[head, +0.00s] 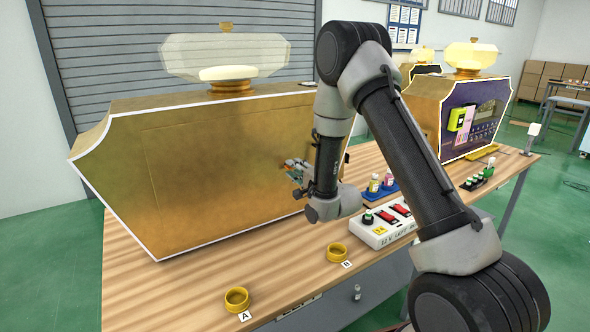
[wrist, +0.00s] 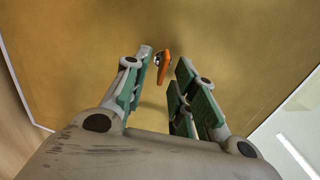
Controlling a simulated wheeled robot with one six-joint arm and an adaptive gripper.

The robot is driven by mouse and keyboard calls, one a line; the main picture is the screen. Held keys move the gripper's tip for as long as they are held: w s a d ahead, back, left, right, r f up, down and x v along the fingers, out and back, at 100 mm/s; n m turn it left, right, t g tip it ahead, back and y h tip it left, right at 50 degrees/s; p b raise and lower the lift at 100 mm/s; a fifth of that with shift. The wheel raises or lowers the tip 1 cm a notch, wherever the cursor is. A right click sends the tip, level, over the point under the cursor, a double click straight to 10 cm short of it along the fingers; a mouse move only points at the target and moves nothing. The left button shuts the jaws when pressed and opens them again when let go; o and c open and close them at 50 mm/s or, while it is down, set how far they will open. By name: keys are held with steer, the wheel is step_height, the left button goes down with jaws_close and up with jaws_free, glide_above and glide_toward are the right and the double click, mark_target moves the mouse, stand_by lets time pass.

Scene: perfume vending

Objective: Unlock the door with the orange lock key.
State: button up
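The orange lock key (wrist: 164,66) shows in the wrist view against the gold door panel (wrist: 90,35), next to a small silver lock part. My gripper (wrist: 164,60) is open, with its green-padded fingers on either side of the key. I see no finger closed on it, and cannot tell how far the fingertips reach past it. In the head view my gripper (head: 296,173) is close to the right part of the large gold machine's door face (head: 205,165). The door is shut. The key is mostly hidden there by the gripper.
Two yellow rings (head: 237,299) and (head: 337,252) sit on the wooden table near labels A and B. A white switch box (head: 385,230), small bottles (head: 374,184) and a second machine (head: 460,115) stand to the right.

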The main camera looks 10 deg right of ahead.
steer(key=v, duration=0.6)
steer(key=shift+s+d, duration=0.15)
steer(key=shift+s, duration=0.2)
